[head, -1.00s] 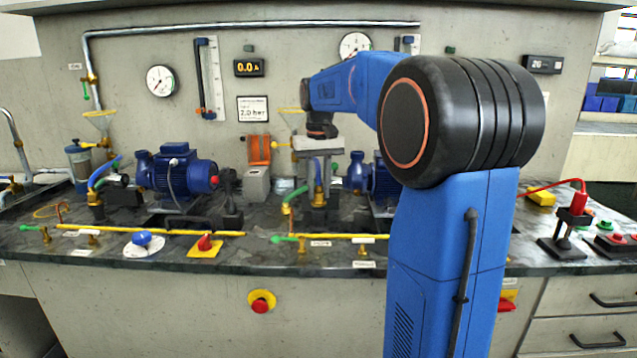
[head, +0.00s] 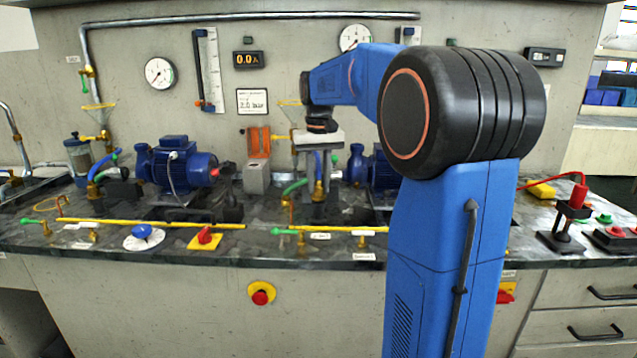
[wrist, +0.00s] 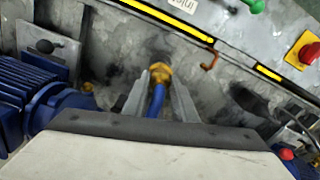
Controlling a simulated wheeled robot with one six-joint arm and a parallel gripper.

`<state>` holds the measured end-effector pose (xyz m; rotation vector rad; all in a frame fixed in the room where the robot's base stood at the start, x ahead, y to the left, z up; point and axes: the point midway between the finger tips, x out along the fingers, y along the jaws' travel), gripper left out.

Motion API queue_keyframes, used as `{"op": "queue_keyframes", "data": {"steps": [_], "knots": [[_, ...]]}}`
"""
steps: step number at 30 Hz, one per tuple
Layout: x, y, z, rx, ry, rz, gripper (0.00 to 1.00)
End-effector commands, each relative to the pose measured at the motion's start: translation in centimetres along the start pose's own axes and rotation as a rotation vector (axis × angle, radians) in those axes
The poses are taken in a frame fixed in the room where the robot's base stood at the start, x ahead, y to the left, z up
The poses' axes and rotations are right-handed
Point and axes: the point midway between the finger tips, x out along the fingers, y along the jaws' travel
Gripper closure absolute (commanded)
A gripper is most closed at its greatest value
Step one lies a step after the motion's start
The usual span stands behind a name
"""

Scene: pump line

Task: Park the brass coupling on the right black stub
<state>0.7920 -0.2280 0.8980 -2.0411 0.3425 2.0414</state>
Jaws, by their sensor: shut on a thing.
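My gripper (head: 319,196) hangs palm-down over the bench, left of my arm's column. Its fingers, also seen in the wrist view (wrist: 161,80), are shut on the brass coupling (wrist: 160,71). A blue hose (wrist: 155,101) runs from the coupling back between the fingers. The coupling also shows small between the fingers in the head view (head: 319,187). In the wrist view a black round-ended stub (wrist: 45,46) stands on a grey plate at the upper left, apart from the coupling. My arm covers that area in the head view, so I cannot confirm it is the right stub.
A blue pump (head: 176,165) stands on the left; another (wrist: 35,105) is close beside my gripper. Yellow-striped bars (head: 150,224) run along the front. An orange-lidded grey box (head: 257,176) stands behind.

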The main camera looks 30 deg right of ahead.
Motion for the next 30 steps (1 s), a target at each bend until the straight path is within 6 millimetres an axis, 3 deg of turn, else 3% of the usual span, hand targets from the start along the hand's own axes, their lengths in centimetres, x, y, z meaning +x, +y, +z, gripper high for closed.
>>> {"op": "queue_keyframes", "data": {"steps": [28, 29, 30], "knots": [[0.93, 0.00, -0.03, 0.000, 0.001, 0.000, 0.98], [0.93, 0.00, -0.04, 0.000, 0.001, 0.000, 0.70], [0.92, 0.00, -0.04, 0.000, 0.001, 0.000, 0.61]]}}
